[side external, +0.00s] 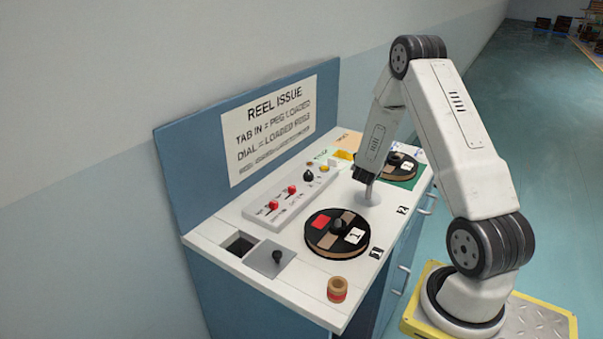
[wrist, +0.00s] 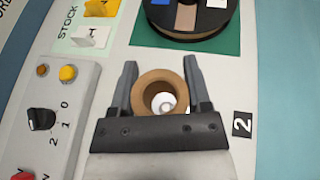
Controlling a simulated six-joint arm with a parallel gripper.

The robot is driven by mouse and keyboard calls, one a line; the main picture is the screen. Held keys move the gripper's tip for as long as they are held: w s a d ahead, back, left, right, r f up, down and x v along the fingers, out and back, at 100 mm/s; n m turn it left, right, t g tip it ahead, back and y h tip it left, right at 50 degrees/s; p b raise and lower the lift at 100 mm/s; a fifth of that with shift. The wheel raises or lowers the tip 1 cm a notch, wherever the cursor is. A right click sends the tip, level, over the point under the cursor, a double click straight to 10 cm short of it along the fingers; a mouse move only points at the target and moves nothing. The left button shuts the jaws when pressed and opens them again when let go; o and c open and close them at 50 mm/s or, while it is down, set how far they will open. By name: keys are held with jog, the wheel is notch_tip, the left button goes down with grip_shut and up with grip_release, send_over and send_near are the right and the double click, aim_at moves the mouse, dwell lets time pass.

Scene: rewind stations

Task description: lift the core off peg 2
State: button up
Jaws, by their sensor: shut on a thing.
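A tan cardboard core (wrist: 141,92) sits between the two fingers of my gripper (wrist: 160,72) in the wrist view, and the fingers are shut on it. The pale top of peg 2 (wrist: 166,102) shows through the core's hole. In the side view, my gripper (side external: 365,174) is over peg 2 (side external: 370,196), whose pale lower stem and flared foot show bare beneath it. The core cannot be made out there. Whether the peg's tip is still inside the core is hard to tell.
A black reel (side external: 325,240) lies near peg label 1, and another reel (side external: 401,168) sits on a green patch beyond the gripper. A loose core with a red band (side external: 337,289) stands at the front corner. A control panel (side external: 290,197) with knobs lies left of peg 2.

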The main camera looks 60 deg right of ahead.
jog(key=shift+r, duration=0.9)
